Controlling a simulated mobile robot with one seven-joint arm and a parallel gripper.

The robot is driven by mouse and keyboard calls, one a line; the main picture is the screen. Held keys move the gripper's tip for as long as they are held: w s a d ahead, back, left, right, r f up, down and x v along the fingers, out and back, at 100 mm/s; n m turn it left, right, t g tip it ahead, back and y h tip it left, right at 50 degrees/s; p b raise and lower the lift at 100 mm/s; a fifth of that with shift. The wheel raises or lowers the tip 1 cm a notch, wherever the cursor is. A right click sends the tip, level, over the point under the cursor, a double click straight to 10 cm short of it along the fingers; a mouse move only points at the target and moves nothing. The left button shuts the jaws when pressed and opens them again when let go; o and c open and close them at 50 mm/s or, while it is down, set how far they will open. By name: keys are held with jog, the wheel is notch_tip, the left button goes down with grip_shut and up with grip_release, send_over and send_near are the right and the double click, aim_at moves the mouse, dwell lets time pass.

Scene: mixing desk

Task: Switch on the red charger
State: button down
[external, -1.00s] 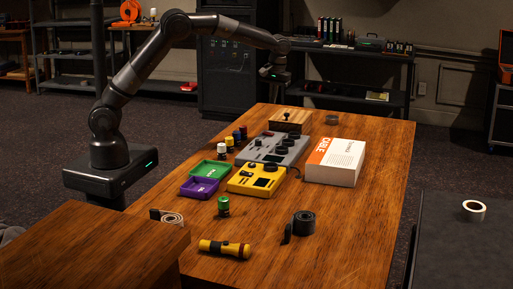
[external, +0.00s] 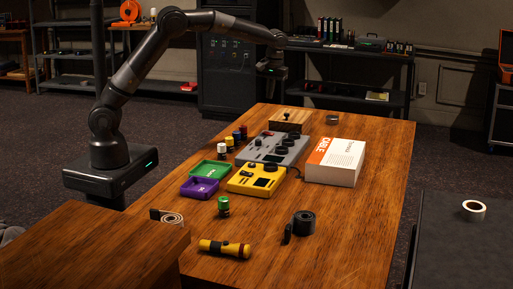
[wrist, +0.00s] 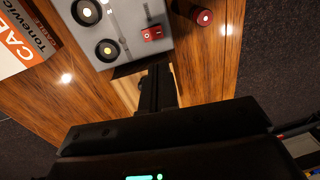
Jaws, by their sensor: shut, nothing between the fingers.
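The grey control unit (external: 262,150) stands mid-table with black knobs. A small red block (wrist: 152,33), apparently a switch, sits at its edge in the wrist view; its setting cannot be told. No wholly red charger shows clearly. A yellow unit (external: 257,180) with a dark screen stands in front of the grey one. My gripper (external: 272,72) hangs high above the table's far end. In the wrist view its shut, empty fingers (wrist: 157,88) lie just below the grey unit's edge in the picture, apart from the red block.
A red cylinder (wrist: 205,17) stands beside the grey unit. A wooden block with a lever (external: 290,121) is at the far end. A white-orange box (external: 335,163) stands right; green (external: 209,168) and purple (external: 199,188) trays lie left.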

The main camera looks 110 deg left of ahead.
aim_at(265, 132)
jog(key=f, duration=0.4)
jog(key=s+f, duration=0.1)
jog(key=f, duration=0.9)
jog(key=shift+s, duration=0.3)
jog(key=shift+s+f, duration=0.15)
jog(key=shift+f, duration=0.05)
jog(key=shift+w+r, duration=0.25)
jog(key=shift+w, duration=0.6)
notch_tip(265, 132, up, 14)
jog(key=s, duration=0.1)
jog(key=shift+s, duration=0.35)
